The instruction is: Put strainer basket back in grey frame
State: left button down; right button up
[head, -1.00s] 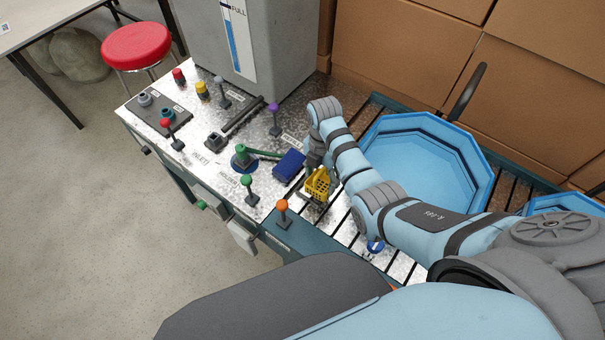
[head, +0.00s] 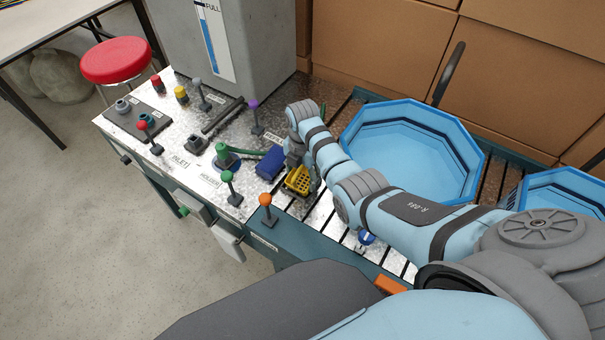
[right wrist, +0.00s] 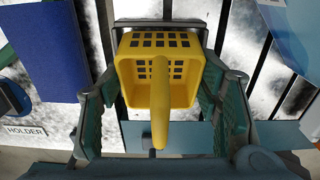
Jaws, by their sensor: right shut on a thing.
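The yellow strainer basket (head: 298,181) has a grid of square holes and a thick handle. My right gripper (head: 292,160) is shut on it over the slatted right part of the bench. In the right wrist view the basket (right wrist: 160,85) sits between the two fingers of the gripper (right wrist: 160,105), its handle pointing down the picture. A grey frame (right wrist: 160,22) borders the basket's top edge and sides there. I cannot tell whether the basket is seated in it or above it. My left gripper is not in view.
A blue block (head: 270,163) lies just left of the basket. Levers with green (head: 228,176) and orange (head: 265,199) knobs stand near the bench's front edge. A blue octagonal basin (head: 412,150) is behind my right arm. A grey tank (head: 250,40) stands at the back.

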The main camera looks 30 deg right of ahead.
jog(key=o, duration=1.3)
jog(key=shift+w, duration=0.1)
jog(key=shift+o, duration=1.1)
jog(key=shift+r, duration=0.3)
notch_tip(320, 180, up, 12)
jog(key=p, duration=0.3)
jog(key=shift+f, duration=0.25)
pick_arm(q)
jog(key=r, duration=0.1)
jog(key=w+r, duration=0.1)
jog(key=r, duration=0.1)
pick_arm(e)
jog(key=shift+r, duration=0.25)
